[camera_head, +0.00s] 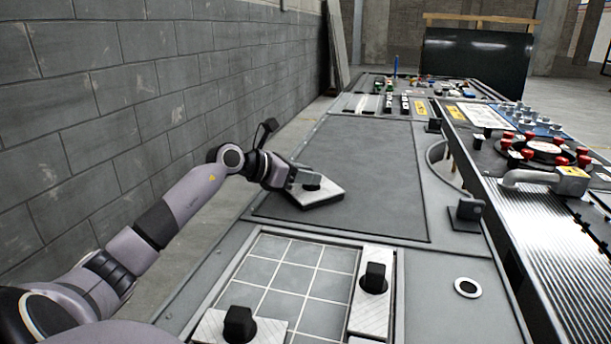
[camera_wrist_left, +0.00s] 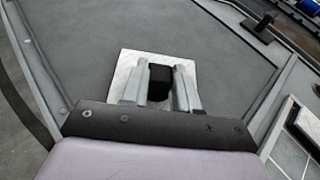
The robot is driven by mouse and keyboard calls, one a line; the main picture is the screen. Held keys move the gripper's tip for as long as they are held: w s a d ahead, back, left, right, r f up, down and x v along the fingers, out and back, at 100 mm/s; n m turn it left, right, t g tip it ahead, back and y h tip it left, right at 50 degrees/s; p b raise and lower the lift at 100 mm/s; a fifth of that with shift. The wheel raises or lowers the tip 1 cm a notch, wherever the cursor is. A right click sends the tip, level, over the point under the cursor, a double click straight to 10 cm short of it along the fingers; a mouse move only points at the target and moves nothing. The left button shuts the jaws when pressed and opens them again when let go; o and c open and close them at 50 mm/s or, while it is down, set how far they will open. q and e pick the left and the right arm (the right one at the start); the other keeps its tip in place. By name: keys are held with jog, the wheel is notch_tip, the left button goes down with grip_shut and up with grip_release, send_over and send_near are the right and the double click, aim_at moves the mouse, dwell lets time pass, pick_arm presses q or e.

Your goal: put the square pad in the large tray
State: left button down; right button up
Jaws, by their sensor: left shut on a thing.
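The square pad (camera_head: 318,195) is a light, marbled square plate with a black knob on top. It is over the left part of the dark grey large tray (camera_head: 375,170); I cannot tell whether it touches the tray floor. My left gripper (camera_head: 308,181) is shut on the pad's black knob. In the left wrist view the left gripper (camera_wrist_left: 160,88) has its fingers on both sides of the knob, and the square pad (camera_wrist_left: 128,62) shows beneath, with the large tray (camera_wrist_left: 215,50) around it. My right gripper is not in view.
A gridded tray (camera_head: 290,285) in front holds two more knobbed light pads, one rectangular (camera_head: 371,312) and one at the front left (camera_head: 212,326). A black-knobbed bracket (camera_head: 466,212) stands right of the large tray. A block wall (camera_head: 150,90) runs along the left.

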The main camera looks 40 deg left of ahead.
pick_arm(q)
jog(key=shift+f, duration=0.15)
jog(key=c, duration=0.8)
grip_release()
jog(key=shift+c, duration=0.2)
jog(key=shift+r, duration=0.25)
jog(key=shift+s+a, duration=0.15)
jog(key=shift+s, duration=0.2)
jog(key=v, duration=1.1)
jog(key=shift+r+b, duration=0.15)
jog(key=shift+b, duration=0.3)
jog(key=shift+s, duration=0.1)
